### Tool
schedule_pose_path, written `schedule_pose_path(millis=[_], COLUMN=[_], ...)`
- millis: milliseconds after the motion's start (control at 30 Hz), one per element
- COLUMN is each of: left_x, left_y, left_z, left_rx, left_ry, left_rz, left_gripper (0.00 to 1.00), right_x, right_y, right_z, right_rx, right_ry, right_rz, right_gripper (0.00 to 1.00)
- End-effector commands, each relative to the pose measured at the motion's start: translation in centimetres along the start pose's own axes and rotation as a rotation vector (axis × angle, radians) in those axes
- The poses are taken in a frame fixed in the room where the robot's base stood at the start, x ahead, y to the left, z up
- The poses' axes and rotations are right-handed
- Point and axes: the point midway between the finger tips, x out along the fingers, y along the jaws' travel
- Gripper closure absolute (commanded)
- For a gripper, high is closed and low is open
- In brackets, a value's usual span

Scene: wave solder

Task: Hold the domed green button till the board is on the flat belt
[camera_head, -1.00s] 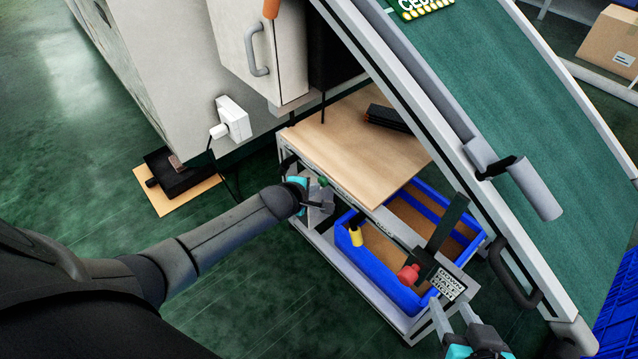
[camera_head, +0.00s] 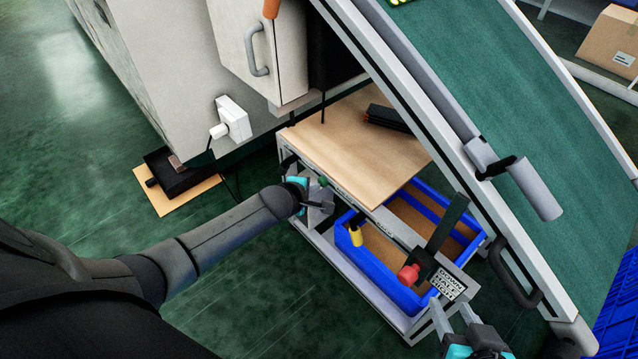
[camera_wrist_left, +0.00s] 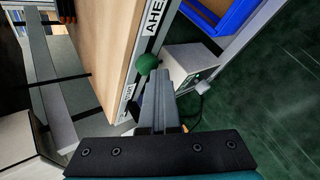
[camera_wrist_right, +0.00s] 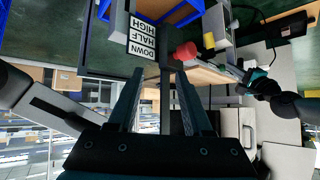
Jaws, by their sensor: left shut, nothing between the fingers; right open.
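The domed green button (camera_wrist_left: 147,63) sits on the front rail under the wooden top; in the head view only a bit of it (camera_head: 323,181) shows. My left gripper (camera_wrist_left: 162,76) is shut and empty, its fingertips at the button's lower edge, seemingly touching it; how far it is pressed I cannot tell. In the head view this gripper (camera_head: 324,193) is at the rail's left end. The board (camera_head: 399,2) shows only as a sliver at the top edge, on the green belt (camera_head: 500,110). My right gripper (camera_head: 455,311) is open and empty near the lever label; its fingers (camera_wrist_right: 158,80) also show in the right wrist view.
A red knob (camera_head: 408,274) and a black lever (camera_head: 447,225) stand by the label plate (camera_head: 449,285), close to my right gripper. A blue bin (camera_head: 378,272) sits under the wooden top (camera_head: 350,150).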

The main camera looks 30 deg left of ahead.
Motion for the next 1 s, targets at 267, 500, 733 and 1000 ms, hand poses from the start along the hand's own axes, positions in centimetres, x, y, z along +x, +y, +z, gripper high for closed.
schedule_pose_path(millis=[267,500,733,1000], left_x=[-0.4,-1.3,-1.2,-2.3], left_y=[-0.1,-0.8,-0.9,-1.5], left_z=[-0.1,-0.8,-0.9,-1.5], left_rx=[-0.002,-0.002,0.000,-0.002], left_ry=[-0.002,-0.001,-0.001,0.001], left_rz=[0.001,0.000,0.001,-0.003], left_gripper=[1.00,1.00,1.00,1.00], right_x=[-0.3,-0.9,-0.9,-1.6], right_y=[0.0,-0.1,-0.1,-0.1], right_z=[-0.4,-1.1,-1.1,-1.9], right_rx=[-0.002,-0.001,0.000,0.000], right_ry=[0.001,0.000,0.000,0.000], right_rz=[0.000,0.000,0.000,0.000], right_gripper=[0.50,0.50,0.50,0.50])
